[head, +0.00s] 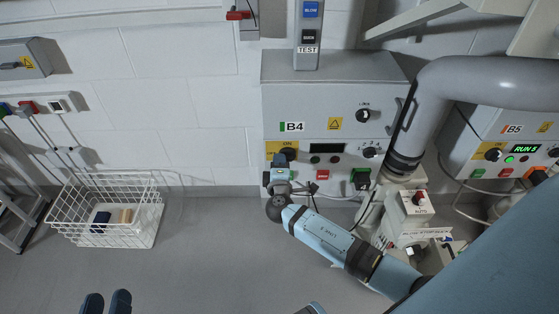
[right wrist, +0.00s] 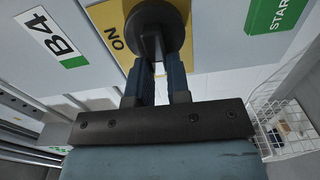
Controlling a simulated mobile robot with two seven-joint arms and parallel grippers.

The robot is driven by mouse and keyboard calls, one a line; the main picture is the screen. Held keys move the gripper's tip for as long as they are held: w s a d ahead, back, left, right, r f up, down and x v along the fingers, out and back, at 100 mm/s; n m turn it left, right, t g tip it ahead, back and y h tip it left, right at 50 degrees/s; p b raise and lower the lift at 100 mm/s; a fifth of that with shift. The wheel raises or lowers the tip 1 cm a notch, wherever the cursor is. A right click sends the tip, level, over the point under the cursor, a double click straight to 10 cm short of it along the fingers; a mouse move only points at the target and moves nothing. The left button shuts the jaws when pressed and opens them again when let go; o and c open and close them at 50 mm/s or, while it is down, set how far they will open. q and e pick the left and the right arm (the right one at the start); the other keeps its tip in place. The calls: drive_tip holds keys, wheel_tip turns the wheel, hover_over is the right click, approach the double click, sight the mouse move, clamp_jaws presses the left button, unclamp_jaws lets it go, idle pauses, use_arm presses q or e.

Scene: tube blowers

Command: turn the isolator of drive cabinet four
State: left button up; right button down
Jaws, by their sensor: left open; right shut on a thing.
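Drive cabinet four (head: 290,95) is the grey box with the B4 label, on the white wall right of centre in the head view. Its isolator (head: 288,153) is a black rotary knob on a yellow plate at the lower left, partly hidden by my right gripper (head: 282,163). In the right wrist view, the black isolator (right wrist: 157,28) has its handle between the two blue fingers of my right gripper (right wrist: 157,82), which is shut on it. "ON" shows on the yellow plate. My left gripper (head: 107,303) is open and empty at the bottom left.
Cabinet B5 (head: 510,125), with a green "RUN 5" display, hangs at the right. A thick grey pipe (head: 430,110) and a blower (head: 415,205) stand between. A white wire basket (head: 110,205) is on the floor at left. Floor between basket and arm is clear.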

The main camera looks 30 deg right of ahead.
use_arm(q)
drive_tip(key=shift+a, duration=0.1)
use_arm(e)
drive_tip(key=shift+w+r+n, duration=0.1)
drive_tip(key=shift+n, duration=0.2)
drive_tip(key=c, duration=1.1)
unclamp_jaws()
drive_tip(key=shift+f, duration=0.2)
